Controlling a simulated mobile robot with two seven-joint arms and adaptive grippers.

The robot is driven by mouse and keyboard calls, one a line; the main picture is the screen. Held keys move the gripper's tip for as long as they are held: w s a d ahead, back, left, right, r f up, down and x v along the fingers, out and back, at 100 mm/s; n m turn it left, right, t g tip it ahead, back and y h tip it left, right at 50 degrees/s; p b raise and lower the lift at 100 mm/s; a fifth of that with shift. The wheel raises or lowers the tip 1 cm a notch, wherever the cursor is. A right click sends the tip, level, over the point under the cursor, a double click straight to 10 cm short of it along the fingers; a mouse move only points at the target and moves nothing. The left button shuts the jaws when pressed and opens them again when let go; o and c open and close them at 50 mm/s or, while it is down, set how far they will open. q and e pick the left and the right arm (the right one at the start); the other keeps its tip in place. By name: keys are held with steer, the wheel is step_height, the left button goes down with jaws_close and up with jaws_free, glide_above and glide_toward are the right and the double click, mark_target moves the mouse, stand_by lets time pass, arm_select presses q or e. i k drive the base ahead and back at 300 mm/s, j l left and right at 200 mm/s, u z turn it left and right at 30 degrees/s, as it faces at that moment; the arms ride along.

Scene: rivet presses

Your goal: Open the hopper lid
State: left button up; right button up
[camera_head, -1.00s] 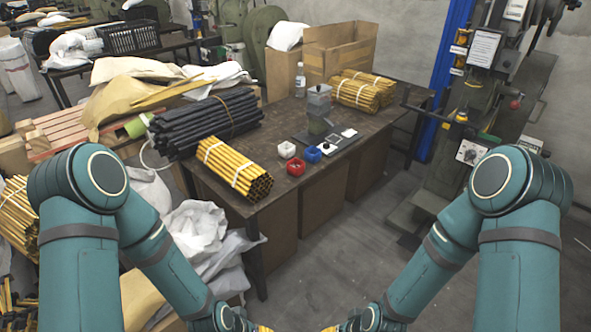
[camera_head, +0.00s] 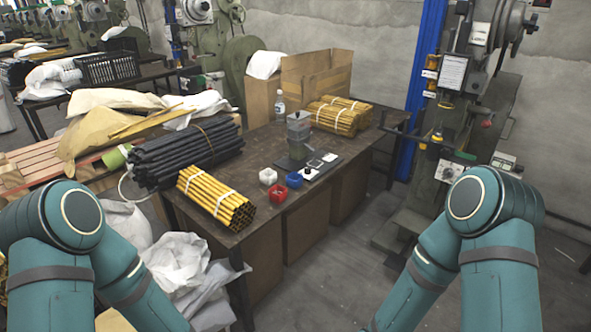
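A small grey device with a boxy top, apparently the hopper (camera_head: 299,122), stands on the dark work table (camera_head: 262,150). Its top looks closed, but the lid is too small to make out clearly. My left and right arms come in at the lower corners, and both grippers are below the picture edge, out of view.
White (camera_head: 268,176), red (camera_head: 278,193) and blue (camera_head: 294,180) bins sit in front of the device. Yellow rods (camera_head: 210,195) and black rods (camera_head: 185,153) lie left. A bottle (camera_head: 279,101) and cardboard box (camera_head: 318,75) stand behind. A green machine (camera_head: 430,185) stands right.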

mark_target(298, 116)
steer(key=i+l+u, duration=0.25)
steer(key=i+l, duration=1.15)
steer(key=i, duration=0.05)
